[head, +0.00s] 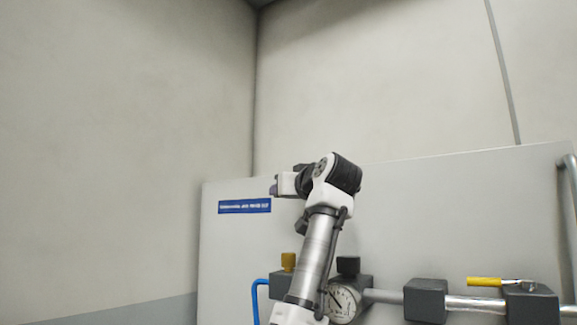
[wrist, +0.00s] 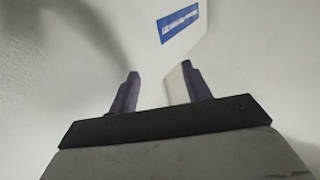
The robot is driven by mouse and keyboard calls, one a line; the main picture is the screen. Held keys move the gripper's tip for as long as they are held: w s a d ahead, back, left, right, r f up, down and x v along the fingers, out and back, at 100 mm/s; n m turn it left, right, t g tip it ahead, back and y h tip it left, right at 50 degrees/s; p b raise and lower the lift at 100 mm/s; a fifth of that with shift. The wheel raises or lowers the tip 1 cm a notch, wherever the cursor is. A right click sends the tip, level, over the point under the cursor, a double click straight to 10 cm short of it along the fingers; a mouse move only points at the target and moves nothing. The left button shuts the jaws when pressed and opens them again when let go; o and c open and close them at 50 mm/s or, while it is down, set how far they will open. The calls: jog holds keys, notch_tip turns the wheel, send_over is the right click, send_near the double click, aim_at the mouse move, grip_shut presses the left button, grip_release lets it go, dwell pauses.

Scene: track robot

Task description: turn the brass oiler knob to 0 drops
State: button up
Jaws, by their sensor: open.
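The brass oiler knob (head: 288,261) sits on top of a dark grey block at the lower middle of the head view, just left of my arm. Its drop scale is too small to read. My gripper (wrist: 157,82) is open and empty in the wrist view, its two fingers apart in front of the panel. In the head view my gripper (head: 274,187) is above and slightly left of the brass knob, pointing left, and touches nothing I can make out. The knob does not show in the wrist view.
A light panel (head: 430,215) carries a blue label (head: 244,206). Right of the brass knob are a black knob (head: 348,266), a round gauge (head: 343,303), a pipe with grey blocks and a yellow lever (head: 484,281). A blue hose (head: 255,300) runs down at left.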

notch_tip(320, 180, up, 6)
jog(key=shift+f+p, duration=0.15)
jog(key=shift+p, duration=0.75)
jog(key=shift+f, duration=0.15)
